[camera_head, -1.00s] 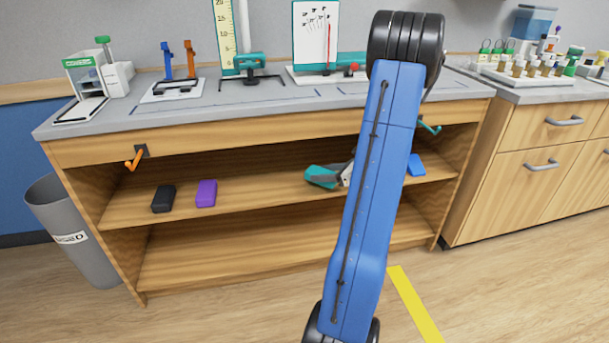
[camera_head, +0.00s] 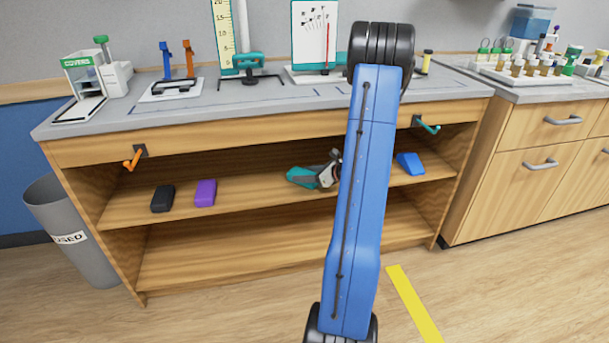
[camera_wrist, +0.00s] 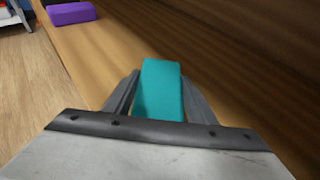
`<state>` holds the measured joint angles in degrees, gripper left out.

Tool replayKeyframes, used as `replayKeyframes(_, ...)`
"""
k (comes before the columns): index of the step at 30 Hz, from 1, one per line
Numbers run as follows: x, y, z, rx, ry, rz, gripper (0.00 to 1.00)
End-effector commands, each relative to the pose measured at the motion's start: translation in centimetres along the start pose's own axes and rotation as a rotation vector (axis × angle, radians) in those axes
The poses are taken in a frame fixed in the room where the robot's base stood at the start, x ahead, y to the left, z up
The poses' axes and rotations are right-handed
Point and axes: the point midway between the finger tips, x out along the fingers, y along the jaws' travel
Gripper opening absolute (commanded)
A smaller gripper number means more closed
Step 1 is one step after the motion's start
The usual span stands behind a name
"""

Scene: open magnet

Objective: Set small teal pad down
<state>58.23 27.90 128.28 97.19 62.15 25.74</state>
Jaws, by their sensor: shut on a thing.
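The small teal pad (camera_wrist: 160,88) is held between the two grey fingers of my gripper (camera_wrist: 160,100) in the wrist view. In the head view the teal pad (camera_head: 300,176) is at the upper wooden shelf (camera_head: 255,191) of the bench, left of my blue arm. My gripper (camera_head: 316,178) is shut on it there, partly hidden by my arm. I cannot tell whether the pad touches the shelf board.
A purple pad (camera_head: 205,193) and a black pad (camera_head: 163,199) lie on the shelf to the left. A blue pad (camera_head: 410,163) lies to the right. The shelf is bare between the purple and teal pads. An orange hook (camera_head: 133,160) and a teal hook (camera_head: 428,126) stick out from the bench front.

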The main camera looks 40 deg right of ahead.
Motion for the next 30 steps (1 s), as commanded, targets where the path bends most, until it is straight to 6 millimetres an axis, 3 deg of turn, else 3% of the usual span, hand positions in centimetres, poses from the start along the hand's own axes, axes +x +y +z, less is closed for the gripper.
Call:
replayKeyframes(9, 0.1, 0.0, -0.3, 0.000, 0.000, 0.000, 0.26)
replayKeyframes(10, 0.1, 0.0, -0.3, 0.000, 0.000, 0.000, 0.58)
replayKeyframes(12, 0.1, 0.0, -0.2, 0.000, 0.000, 0.000, 0.70)
replayKeyframes(23, -0.1, 0.0, 0.1, -0.002, -0.001, -0.001, 0.70)
replayKeyframes(30, -3.5, -0.1, 0.1, 0.000, -0.001, -0.004, 0.70)
